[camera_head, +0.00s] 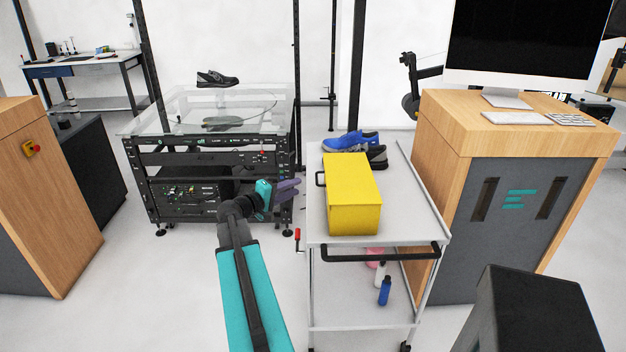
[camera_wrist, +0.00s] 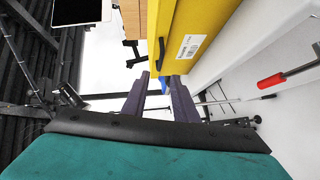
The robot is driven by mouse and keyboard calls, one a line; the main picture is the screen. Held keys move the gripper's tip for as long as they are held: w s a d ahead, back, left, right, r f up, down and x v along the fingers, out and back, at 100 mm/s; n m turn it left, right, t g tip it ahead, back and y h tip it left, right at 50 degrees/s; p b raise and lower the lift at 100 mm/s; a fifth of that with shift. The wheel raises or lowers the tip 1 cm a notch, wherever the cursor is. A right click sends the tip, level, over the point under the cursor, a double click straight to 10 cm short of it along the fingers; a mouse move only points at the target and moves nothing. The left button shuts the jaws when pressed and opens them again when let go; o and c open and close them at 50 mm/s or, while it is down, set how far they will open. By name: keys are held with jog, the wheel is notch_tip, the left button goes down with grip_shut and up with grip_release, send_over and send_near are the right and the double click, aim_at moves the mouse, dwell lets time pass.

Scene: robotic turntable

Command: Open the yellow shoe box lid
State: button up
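The yellow shoe box (camera_head: 352,200) sits closed on the top shelf of a grey cart, with a dark handle (camera_head: 320,179) on its left side. In the wrist view the yellow box (camera_wrist: 213,25) fills the upper middle, with a white label and the dark handle (camera_wrist: 161,54) on its side. My gripper (camera_head: 296,189) is left of the cart, apart from the box and its handle. In the wrist view its two purple fingers (camera_wrist: 158,88) stand apart with nothing between them. The seam of the lid is not clear.
The cart (camera_head: 405,215) also carries a blue shoe (camera_head: 350,141) and a dark shoe behind the box, with bottles on its lower shelf. A red-handled lever (camera_head: 298,235) sticks up at its left front. A glass-topped turntable rig (camera_head: 165,115) stands behind left, a wooden cabinet (camera_head: 437,130) right.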

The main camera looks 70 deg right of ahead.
jog(key=p+x, duration=0.3)
jog(key=x, duration=0.7)
jog(key=shift+s+d, duration=0.2)
jog(key=shift+d, duration=0.05)
jog(key=shift+c, duration=0.4)
grip_shut()
dwell(0.9)
